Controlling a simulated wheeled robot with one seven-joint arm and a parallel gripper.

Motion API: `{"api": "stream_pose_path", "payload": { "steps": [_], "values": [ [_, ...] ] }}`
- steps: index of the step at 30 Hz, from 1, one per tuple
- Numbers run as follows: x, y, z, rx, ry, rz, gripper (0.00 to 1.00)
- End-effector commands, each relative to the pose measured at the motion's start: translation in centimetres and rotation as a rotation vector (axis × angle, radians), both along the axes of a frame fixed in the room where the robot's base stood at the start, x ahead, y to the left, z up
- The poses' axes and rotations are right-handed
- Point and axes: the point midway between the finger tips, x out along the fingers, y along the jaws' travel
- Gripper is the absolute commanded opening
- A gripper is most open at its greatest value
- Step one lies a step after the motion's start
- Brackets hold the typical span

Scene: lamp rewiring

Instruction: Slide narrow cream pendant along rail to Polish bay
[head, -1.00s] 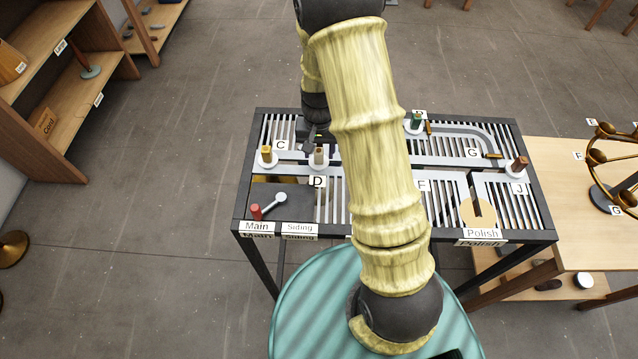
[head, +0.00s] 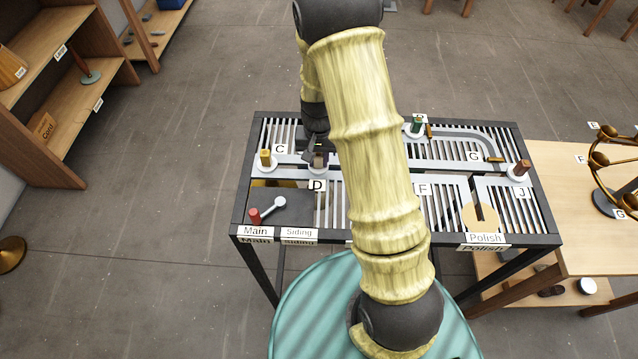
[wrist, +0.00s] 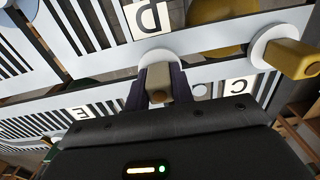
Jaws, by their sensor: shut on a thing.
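The narrow cream pendant shows as a tan-cream block on a white disc in the rail slot beside label D; it is partly covered in the head view (head: 318,161) and clear in the wrist view (wrist: 157,82). My gripper (wrist: 158,78) has one dark finger on each side of the block and is shut on it; it also shows in the head view (head: 314,153). The Polish bay (head: 470,215) is a round tan patch with a dark slot at the rack's front right, above its Polish label (head: 485,238). My arm hides the rack's middle.
A mustard block (head: 265,158) on a white disc stands close left of the pendant, near label C. A green block (head: 417,126) stands at the back and a brown one (head: 522,167) at the right by J. A red-knobbed lever (head: 254,215) is at front left.

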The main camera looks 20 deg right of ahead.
Motion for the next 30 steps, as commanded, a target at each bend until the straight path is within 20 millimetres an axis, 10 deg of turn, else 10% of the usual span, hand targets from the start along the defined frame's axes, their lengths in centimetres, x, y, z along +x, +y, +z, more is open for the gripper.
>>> {"api": "stream_pose_path", "payload": {
  "steps": [30],
  "values": [
    [-2.3, -7.0, -0.2, -0.001, 0.003, -0.004, 0.04]
  ]
}}
